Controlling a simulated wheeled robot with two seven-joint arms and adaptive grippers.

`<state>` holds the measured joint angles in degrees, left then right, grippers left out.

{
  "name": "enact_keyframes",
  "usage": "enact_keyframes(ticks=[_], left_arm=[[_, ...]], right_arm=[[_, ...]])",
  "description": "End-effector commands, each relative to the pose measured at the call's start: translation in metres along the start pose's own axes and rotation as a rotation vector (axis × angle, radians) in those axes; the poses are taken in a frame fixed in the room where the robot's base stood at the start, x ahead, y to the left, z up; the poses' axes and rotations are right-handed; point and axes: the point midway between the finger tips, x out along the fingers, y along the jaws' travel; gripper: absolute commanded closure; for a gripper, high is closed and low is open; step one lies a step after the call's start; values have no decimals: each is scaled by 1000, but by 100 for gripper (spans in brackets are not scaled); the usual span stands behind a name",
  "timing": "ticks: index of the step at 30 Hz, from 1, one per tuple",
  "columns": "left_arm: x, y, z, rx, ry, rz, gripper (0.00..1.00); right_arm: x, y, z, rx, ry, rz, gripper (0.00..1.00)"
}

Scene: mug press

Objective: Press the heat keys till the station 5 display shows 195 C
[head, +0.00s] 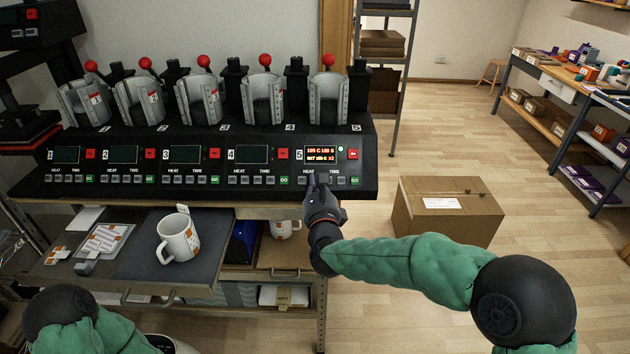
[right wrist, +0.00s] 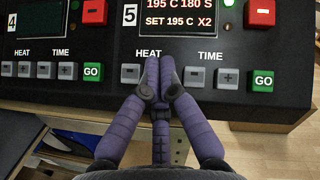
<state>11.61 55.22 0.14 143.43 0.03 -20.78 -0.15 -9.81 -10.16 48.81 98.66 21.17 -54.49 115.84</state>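The station 5 display (head: 320,155) is lit at the right end of the mug press (head: 200,150). In the right wrist view the display (right wrist: 180,12) reads 195 C 180 S above SET 195 C X2. My right gripper (head: 315,180) is shut and empty, with its fingertips at the station 5 heat keys. I cannot tell whether a key is pressed. My left gripper is out of view.
The station 5 TIME keys (right wrist: 210,77) and green GO key (right wrist: 262,81) lie right of my fingers. The displays of stations 1 to 4 are dark. A white mug (head: 178,238) stands below on a dark mat. A cardboard box (head: 447,212) sits on the floor.

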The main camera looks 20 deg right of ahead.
Motion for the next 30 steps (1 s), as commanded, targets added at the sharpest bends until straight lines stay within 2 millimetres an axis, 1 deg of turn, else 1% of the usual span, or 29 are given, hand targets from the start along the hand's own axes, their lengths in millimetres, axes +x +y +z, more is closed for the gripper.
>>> enact_keyframes(ticks=[11,21,30], left_arm=[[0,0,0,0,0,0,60],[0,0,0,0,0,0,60],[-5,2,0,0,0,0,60]], right_arm=[[-11,-4,10,0,0,2,100],[-12,-4,11,0,0,1,100],[-28,-11,28,0,-2,0,100]])
